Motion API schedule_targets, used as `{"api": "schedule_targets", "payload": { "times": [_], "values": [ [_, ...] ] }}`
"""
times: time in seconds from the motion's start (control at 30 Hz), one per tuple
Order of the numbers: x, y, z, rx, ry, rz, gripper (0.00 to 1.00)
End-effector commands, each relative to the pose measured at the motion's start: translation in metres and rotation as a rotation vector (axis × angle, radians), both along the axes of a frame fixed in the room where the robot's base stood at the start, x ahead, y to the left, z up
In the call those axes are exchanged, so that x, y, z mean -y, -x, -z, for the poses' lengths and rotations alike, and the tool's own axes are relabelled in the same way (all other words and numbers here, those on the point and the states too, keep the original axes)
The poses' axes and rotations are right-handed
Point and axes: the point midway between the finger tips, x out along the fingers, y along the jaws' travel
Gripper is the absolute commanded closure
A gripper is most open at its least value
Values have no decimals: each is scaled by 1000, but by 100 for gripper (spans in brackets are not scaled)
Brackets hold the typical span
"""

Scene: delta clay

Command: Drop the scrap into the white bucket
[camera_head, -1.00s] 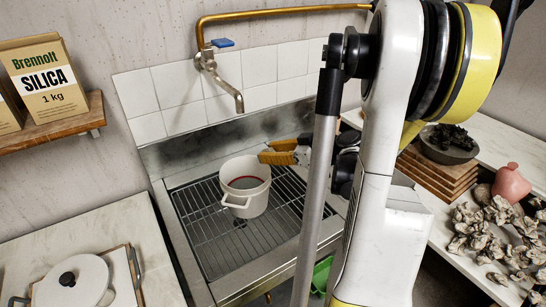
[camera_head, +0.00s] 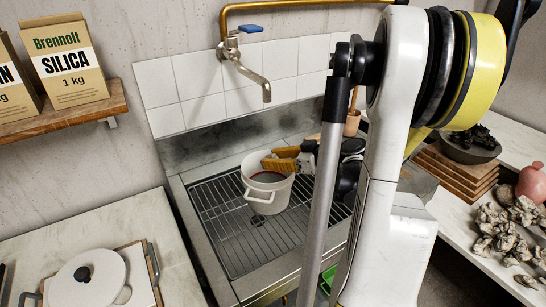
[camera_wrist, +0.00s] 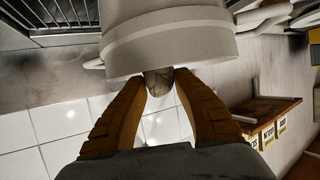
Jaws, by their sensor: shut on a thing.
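The white bucket (camera_head: 284,196) stands upright on the wire rack of the sink, and its pale wall fills the top of the wrist view (camera_wrist: 170,40). My gripper (camera_head: 270,160), with yellow-orange fingers, is at the bucket's rear rim, its tips over the opening. In the wrist view, my gripper (camera_wrist: 158,76) is shut on a small greyish scrap (camera_wrist: 158,84), which sits between the fingertips close to the bucket's rim. The scrap is not visible in the head view. The inside of the bucket is mostly hidden.
A metal tap (camera_head: 250,72) juts out above and behind the bucket. The wire rack (camera_head: 225,225) is otherwise clear. Grey lumpy pieces (camera_head: 500,230) lie on the right counter.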

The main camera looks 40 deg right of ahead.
Motion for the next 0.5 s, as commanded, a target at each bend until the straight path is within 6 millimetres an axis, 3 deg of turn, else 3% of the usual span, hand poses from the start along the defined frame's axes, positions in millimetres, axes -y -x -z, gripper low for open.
{"api": "schedule_targets", "payload": {
  "times": [0.2, 0.23, 0.3, 0.5],
  "values": [
    [0, 0, 0, 0, 0, 0, 96],
    [0, 0, 0, 0, 0, 0, 59],
    [0, 0, 0, 0, 0, 0, 44],
    [0, 0, 0, 0, 0, 0, 44]
  ]
}}
